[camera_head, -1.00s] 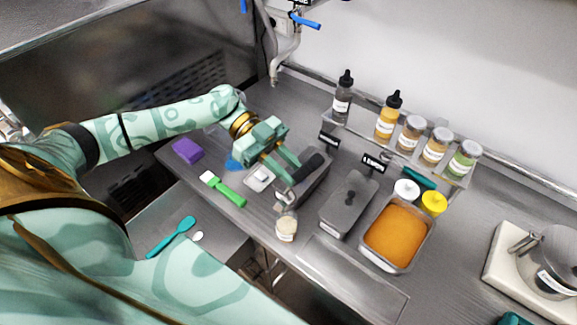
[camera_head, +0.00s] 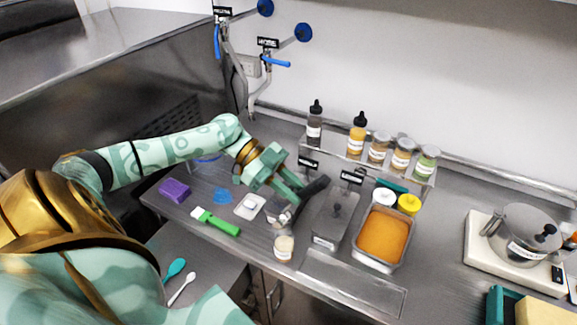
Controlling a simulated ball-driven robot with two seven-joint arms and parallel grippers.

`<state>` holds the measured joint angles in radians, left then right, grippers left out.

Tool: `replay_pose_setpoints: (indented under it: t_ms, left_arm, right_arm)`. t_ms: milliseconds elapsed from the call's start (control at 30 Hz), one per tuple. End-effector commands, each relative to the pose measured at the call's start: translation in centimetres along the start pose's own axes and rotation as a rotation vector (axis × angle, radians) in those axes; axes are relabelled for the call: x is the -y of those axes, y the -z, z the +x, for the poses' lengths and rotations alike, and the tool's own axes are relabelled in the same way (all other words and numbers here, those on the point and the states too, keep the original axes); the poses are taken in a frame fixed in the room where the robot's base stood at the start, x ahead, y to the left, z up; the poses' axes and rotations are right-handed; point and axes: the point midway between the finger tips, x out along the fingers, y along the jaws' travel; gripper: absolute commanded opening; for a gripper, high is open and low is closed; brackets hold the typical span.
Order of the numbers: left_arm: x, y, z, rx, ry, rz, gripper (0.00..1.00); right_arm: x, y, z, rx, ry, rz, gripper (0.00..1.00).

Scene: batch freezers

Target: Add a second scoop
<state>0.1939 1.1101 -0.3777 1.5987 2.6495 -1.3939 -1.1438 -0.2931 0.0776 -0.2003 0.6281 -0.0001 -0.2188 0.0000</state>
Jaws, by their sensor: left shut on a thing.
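My left gripper (camera_head: 291,188) is shut on a scoop with a thick black handle (camera_head: 315,190). The handle slants up to the right. The scoop's head is hard to make out against the grey metal below the gripper. A small clear cup (camera_head: 284,247) with pale cream-coloured contents stands just in front of the gripper, near the counter's front edge. A lidded grey metal pan (camera_head: 335,215) is to the right of the handle. An open pan of orange ice cream (camera_head: 384,235) stands further right. My right gripper is not in view.
A green-handled spatula (camera_head: 215,222), a white scale (camera_head: 249,206) and a purple sponge (camera_head: 174,190) lie left of the cup. Bottles and jars (camera_head: 379,147) stand on a rear shelf. A pot (camera_head: 525,235) stands far right. The counter before the orange pan is clear.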

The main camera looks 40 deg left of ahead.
Motion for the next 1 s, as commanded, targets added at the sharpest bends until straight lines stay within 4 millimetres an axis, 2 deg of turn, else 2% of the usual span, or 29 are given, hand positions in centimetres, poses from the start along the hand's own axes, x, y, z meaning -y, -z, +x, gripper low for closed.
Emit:
replay_pose_setpoints:
  t_ms: [33, 100, 233, 467, 567, 1000]
  left_arm:
    - [0.0, 1.0, 0.3, 0.045, 0.000, 0.008, 0.00]
    - [0.0, 1.4, 1.3, 0.121, -0.002, 0.009, 0.00]
    - [0.0, 1.7, 3.2, 0.256, -0.001, 0.009, 0.00]
    - [0.0, 0.8, 6.7, 0.508, -0.002, 0.010, 0.00]
    - [0.0, 0.4, 8.3, 0.619, -0.002, 0.011, 0.00]
    - [0.0, -1.9, 12.2, 0.995, -0.001, 0.005, 0.00]
  right_arm:
    - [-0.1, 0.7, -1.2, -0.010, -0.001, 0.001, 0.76]
    - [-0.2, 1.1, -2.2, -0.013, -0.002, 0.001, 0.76]
    - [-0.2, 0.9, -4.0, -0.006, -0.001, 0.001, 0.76]
    - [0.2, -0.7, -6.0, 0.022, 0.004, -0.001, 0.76]
    - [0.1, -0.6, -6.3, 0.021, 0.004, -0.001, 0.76]
    - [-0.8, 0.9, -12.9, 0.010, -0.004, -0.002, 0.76]
